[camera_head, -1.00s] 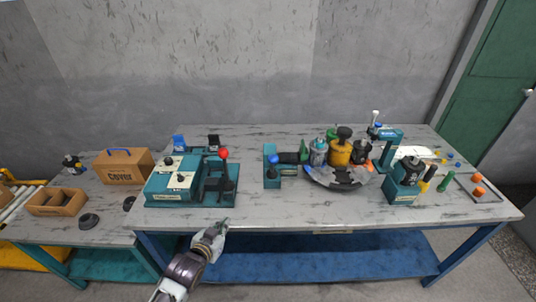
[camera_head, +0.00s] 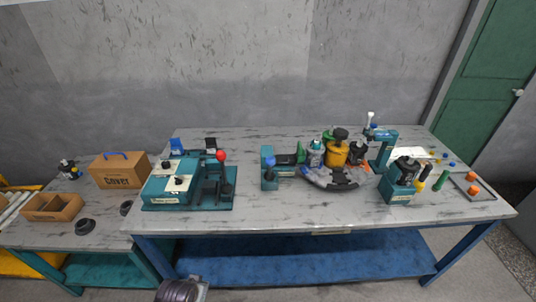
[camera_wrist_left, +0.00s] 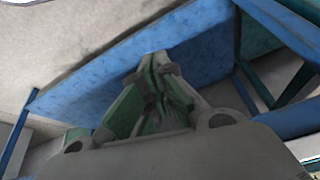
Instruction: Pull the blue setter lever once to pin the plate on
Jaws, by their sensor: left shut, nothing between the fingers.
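The blue ball knob of the setter lever (camera_head: 269,161) stands at the top of a small teal fixture (camera_head: 270,180) in the middle of the table. A green and black part lies just right of it. I cannot tell at this size which piece is the plate or how it sits. In the head view only a dark link of my left arm shows at the bottom edge, well in front of the table. In the left wrist view my left gripper (camera_wrist_left: 158,65) has its fingers together and empty, with the blue lower shelf beyond. My right gripper is not in view.
A teal press (camera_head: 172,190) with a red ball lever (camera_head: 221,156) stands left of the setter. The front strip of the table (camera_head: 300,215) is clear.

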